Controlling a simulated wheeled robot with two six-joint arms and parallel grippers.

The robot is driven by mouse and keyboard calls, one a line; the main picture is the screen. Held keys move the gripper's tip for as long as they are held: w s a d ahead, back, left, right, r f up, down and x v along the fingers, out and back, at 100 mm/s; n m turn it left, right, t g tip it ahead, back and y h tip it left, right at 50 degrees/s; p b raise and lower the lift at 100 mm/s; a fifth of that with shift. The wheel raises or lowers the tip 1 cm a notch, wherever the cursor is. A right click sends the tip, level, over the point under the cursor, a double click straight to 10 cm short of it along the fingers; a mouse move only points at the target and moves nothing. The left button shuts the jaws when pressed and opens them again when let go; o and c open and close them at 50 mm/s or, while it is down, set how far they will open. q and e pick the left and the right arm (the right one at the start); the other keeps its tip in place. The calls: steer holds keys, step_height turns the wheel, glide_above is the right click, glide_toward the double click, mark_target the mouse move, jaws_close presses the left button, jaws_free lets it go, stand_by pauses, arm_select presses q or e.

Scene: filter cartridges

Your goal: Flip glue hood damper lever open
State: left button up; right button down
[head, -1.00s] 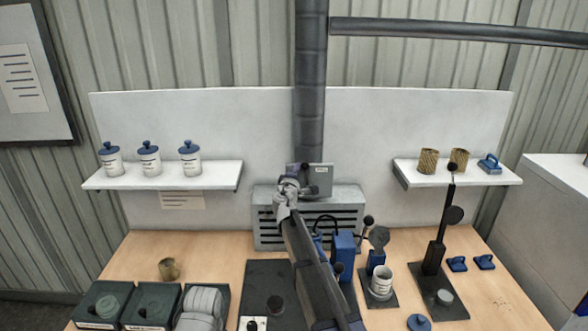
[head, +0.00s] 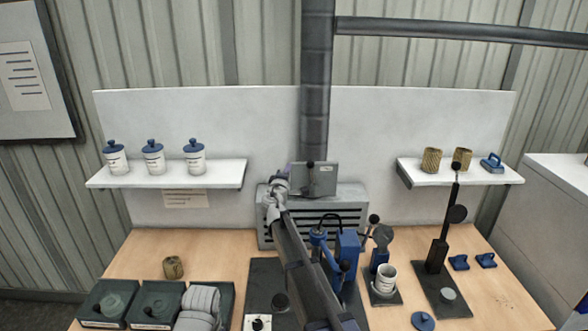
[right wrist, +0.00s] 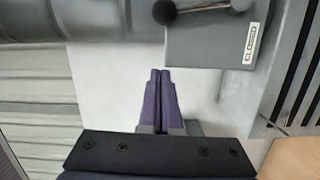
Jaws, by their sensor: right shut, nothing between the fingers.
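The damper box (head: 325,181) is a grey plate with a small label, at the foot of the dark vertical duct (head: 314,110). In the right wrist view the knob (right wrist: 165,12) and metal shaft (right wrist: 205,6) show at the top edge; the box (right wrist: 212,42) is partly cut off. My right gripper (head: 287,170) is just left of the box in the head view. Its purple fingers (right wrist: 159,78) are together and empty, apart from the knob. My left gripper is not in view.
A slatted grey unit (head: 350,207) stands below the box. Blue fixtures (head: 347,250) and a stand with a white cup (head: 386,275) are right of my right arm. Shelves with jars (head: 195,160) and brown cartridges (head: 432,160) flank the duct.

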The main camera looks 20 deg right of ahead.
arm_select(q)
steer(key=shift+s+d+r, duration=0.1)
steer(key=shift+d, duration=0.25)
arm_select(e)
steer(key=v, duration=0.8)
steer(key=shift+s+d, duration=0.3)
steer(key=shift+d, duration=0.05)
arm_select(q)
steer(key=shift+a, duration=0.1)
arm_select(e)
steer(key=shift+a, duration=0.1)
steer(key=s+a+f+m+g+y+b, duration=0.2)
steer(key=s+a+f+m+g, duration=0.3)
steer(key=s+f, duration=0.8)
steer(key=s+a+f+m+g+y+b, duration=0.25)
steer(key=s+a+f+g, duration=0.35)
steer(key=s+f, duration=0.65)
arm_select(q)
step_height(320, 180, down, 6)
steer(key=b, duration=0.1)
steer(key=shift+b, duration=0.3)
arm_select(e)
steer(key=s+a+f+g+y, duration=0.1)
steer(key=s+a+g, duration=0.1)
steer(key=s, duration=0.5)
steer(key=s+a+f+g+y, duration=0.1)
steer(key=s+a+g, duration=0.2)
steer(key=s, duration=0.4)
steer(key=shift+a+y, duration=0.35)
steer(key=shift+a, duration=0.4)
